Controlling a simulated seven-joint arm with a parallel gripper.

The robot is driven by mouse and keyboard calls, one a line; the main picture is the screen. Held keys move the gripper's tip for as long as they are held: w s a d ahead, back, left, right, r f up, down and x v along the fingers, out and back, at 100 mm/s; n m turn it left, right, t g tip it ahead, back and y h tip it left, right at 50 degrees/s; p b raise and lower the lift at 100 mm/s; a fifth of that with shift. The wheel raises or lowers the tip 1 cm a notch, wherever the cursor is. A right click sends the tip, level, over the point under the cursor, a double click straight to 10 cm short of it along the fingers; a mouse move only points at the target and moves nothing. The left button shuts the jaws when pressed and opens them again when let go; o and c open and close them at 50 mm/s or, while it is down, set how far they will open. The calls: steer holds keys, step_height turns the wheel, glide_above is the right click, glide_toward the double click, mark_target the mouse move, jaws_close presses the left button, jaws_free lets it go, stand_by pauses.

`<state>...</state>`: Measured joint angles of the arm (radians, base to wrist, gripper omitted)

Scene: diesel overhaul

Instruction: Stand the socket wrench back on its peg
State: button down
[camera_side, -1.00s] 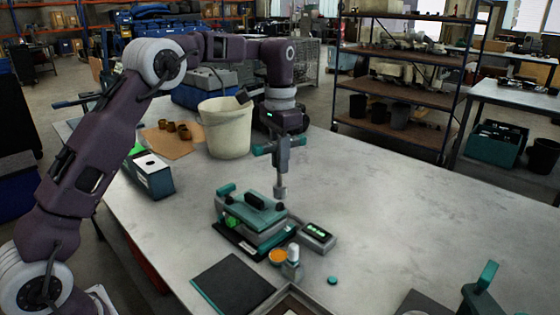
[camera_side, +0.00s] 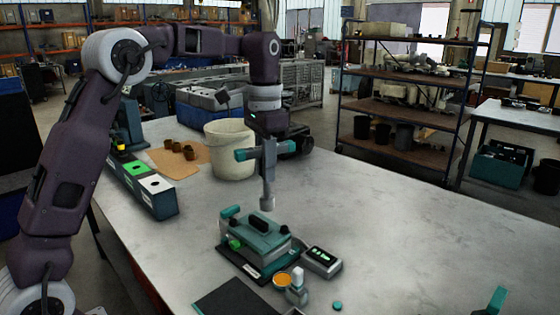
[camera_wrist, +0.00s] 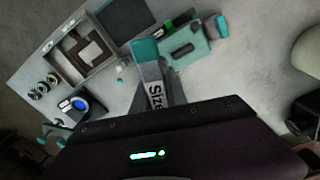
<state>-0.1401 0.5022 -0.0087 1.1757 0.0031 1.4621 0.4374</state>
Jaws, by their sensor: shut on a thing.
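The socket wrench (camera_side: 267,186), a grey T-shape with teal ends on its crossbar, hangs upright in the side view. My gripper (camera_side: 268,138) is shut on it near the crossbar. I cannot pick out the peg.
A cream bucket (camera_side: 229,158) stands behind the wrench. A dark box with coloured panels (camera_side: 145,188) is at left. A small grey display unit (camera_side: 322,261) and an orange-topped jar (camera_side: 282,281) stand near the device. The table's right side is largely clear.

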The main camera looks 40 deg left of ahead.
steer(key=shift+s, duration=0.6)
